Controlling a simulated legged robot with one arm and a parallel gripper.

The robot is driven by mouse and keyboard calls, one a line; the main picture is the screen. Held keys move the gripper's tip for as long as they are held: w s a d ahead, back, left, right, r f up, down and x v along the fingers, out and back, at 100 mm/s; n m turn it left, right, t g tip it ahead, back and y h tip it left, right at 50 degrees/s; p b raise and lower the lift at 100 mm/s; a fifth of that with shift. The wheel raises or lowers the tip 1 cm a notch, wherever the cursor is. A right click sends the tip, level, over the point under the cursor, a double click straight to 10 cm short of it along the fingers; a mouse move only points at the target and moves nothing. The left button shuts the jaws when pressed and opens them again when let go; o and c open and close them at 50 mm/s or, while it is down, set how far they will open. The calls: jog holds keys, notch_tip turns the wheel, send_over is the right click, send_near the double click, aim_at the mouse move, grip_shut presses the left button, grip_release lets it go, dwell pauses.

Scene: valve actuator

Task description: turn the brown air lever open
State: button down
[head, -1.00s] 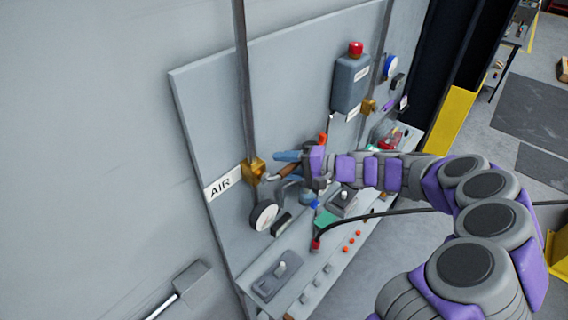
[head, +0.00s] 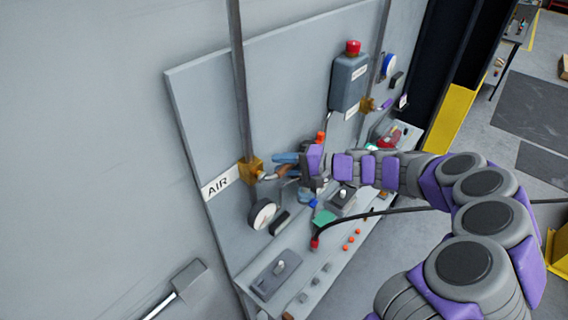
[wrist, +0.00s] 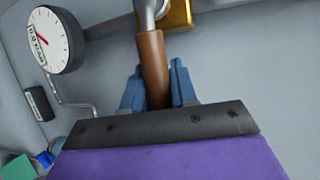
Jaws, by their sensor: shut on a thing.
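The brown air lever (wrist: 153,62) runs out from the brass valve (wrist: 177,14) in the wrist view, with its lower end between the two blue fingers of my gripper (wrist: 156,88). My gripper is shut on the brown handle. In the head view the brass air valve (head: 250,170) sits on the pipe beside the AIR label (head: 220,183). My gripper (head: 287,163) reaches it from the right, and its blue fingers cover much of the lever. The lever points right from the valve, roughly level with it.
A round gauge (head: 262,214) hangs just below the valve, and it also shows in the wrist view (wrist: 54,40). A grey box with a red button (head: 348,80) is up right. A bench (head: 280,275) with switches and a black cable lies below.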

jog(key=shift+n+b, duration=0.3)
jog(key=shift+b, duration=0.3)
jog(key=s+a+r+n+t+h+b, duration=0.3)
jog(key=r+n+b, duration=0.4)
jog(key=b, duration=1)
jog(key=shift+s+a+n+t+h, duration=0.25)
jog(key=shift+s+n+t+h, duration=0.45)
jog(key=shift+n+t+h, duration=0.6)
jog(key=c, duration=1.2)
grip_release()
jog(key=shift+c, duration=0.2)
jog(key=shift+o, duration=1.3)
jog(key=shift+d+r, duration=0.15)
jog(key=shift+d, duration=0.05)
jog(key=shift+r, duration=0.1)
